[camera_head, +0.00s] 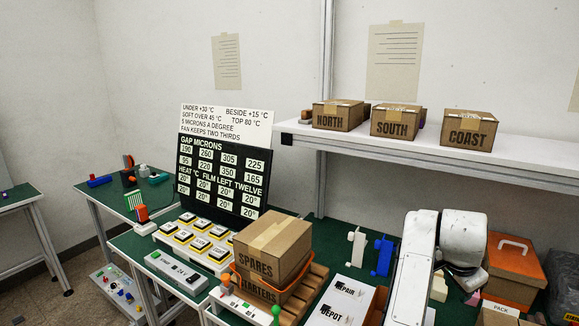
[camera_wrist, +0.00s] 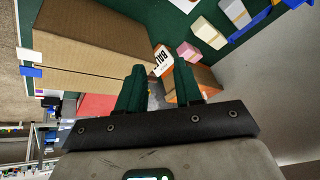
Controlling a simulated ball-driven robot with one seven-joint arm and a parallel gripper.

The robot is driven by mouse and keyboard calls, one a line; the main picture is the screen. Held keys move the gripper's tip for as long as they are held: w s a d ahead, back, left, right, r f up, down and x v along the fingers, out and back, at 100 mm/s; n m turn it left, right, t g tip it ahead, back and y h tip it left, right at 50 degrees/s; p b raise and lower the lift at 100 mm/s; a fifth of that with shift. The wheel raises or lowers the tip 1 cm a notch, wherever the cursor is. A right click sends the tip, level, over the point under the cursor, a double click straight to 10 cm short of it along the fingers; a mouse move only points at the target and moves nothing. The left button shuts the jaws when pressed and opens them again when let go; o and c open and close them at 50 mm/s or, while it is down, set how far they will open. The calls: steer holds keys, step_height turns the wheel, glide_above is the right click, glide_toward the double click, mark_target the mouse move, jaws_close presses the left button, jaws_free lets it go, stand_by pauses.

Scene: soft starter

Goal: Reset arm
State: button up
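My white arm (camera_head: 412,270) rises at the right of the head view, bent over the green-topped bench. My gripper cannot be made out in the head view. In the wrist view my gripper (camera_wrist: 160,76) shows two dark green fingers standing apart, with nothing held between them. Beyond the fingers are an orange and white box (camera_wrist: 163,60) with partly hidden lettering and a brown box behind the right finger. A large cardboard box (camera_wrist: 90,48) fills the upper left of the wrist view, close beside the left finger.
A SPARES carton (camera_head: 270,247) is stacked on a STARTERS box at the bench front. A white shelf (camera_head: 400,150) holds cartons marked NORTH, SOUTH and COAST.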

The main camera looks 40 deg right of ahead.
steer(key=w+a+f+n+t, duration=0.2)
steer(key=a+f+n, duration=0.2)
steer(key=a+n, duration=0.25)
steer(key=w+a+f+n+t, duration=0.2)
steer(key=w+a+f+n, duration=0.1)
steer(key=a+n, duration=0.4)
steer(key=s+a+f+n+y, duration=0.2)
steer(key=a+n, duration=0.1)
steer(key=a, duration=0.4)
steer(key=s+a+f+n+t+y, duration=0.1)
steer(key=s+a+f+n+y, duration=0.15)
steer(key=a, duration=0.45)
steer(key=s+a+f+n+y, duration=0.1)
steer(key=a+f+n, duration=0.2)
steer(key=a, duration=0.5)
steer(key=s+f+g+b, duration=0.2)
steer(key=s+f+b, duration=0.3)
steer(key=f, duration=0.3)
steer(key=s+d+f+g+b, duration=0.1)
steer(key=s+f+g+b, duration=0.1)
steer(key=s+f+b, duration=0.3)
step_height(320, 180, down, 3)
steer(key=shift+s+d+r, duration=0.1)
steer(key=shift+s+d, duration=0.1)
steer(key=shift+d, duration=0.1)
steer(key=shift+o, duration=0.5)
steer(key=shift+w, duration=0.1)
